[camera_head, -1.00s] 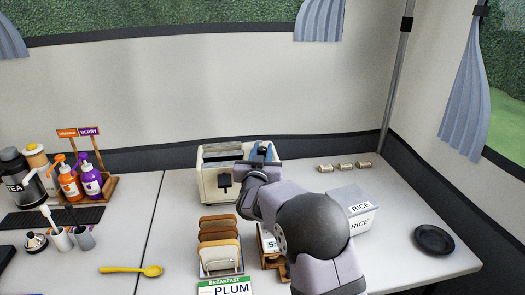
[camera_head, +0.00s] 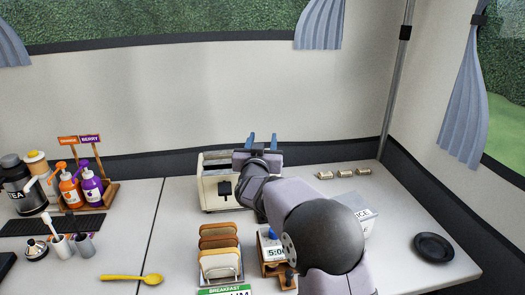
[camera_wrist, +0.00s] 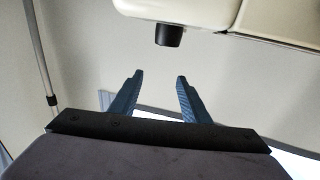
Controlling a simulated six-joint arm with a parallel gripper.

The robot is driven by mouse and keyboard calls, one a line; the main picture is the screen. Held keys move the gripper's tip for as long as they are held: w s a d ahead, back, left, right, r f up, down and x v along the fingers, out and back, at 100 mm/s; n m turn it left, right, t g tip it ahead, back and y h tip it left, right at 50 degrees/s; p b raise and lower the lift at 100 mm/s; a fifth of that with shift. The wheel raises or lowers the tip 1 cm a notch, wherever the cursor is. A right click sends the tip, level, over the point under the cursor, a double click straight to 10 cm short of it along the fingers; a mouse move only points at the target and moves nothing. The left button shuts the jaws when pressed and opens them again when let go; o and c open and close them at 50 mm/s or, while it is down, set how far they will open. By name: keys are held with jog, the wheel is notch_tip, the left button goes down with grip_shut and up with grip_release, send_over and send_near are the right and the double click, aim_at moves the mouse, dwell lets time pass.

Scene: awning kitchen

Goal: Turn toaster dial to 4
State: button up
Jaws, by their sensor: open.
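The cream toaster (camera_head: 211,182) stands at the back middle of the counter. Its black lever (camera_head: 225,188) shows on the front face. My wrist and arm cover the front right of the toaster, and no dial or number shows. My gripper (camera_head: 262,138) is above the toaster's right part, with its two blue fingers apart and empty. In the wrist view the fingers (camera_wrist: 158,78) are also apart with nothing between them. A cream edge with a black block (camera_wrist: 168,34) shows at the top of that view, likely the toaster and its lever.
A toast rack (camera_head: 220,250) stands in front of the toaster, beside a small stand (camera_head: 272,262) with a number display. A partly hidden rice box (camera_head: 368,222) is right of my arm. Small cylinders (camera_head: 344,173) lie at the back right. Bottles (camera_head: 92,185) stand left.

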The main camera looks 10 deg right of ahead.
jog(key=shift+r+p, duration=0.3)
jog(key=shift+r, duration=1.65)
jog(key=shift+a, duration=0.1)
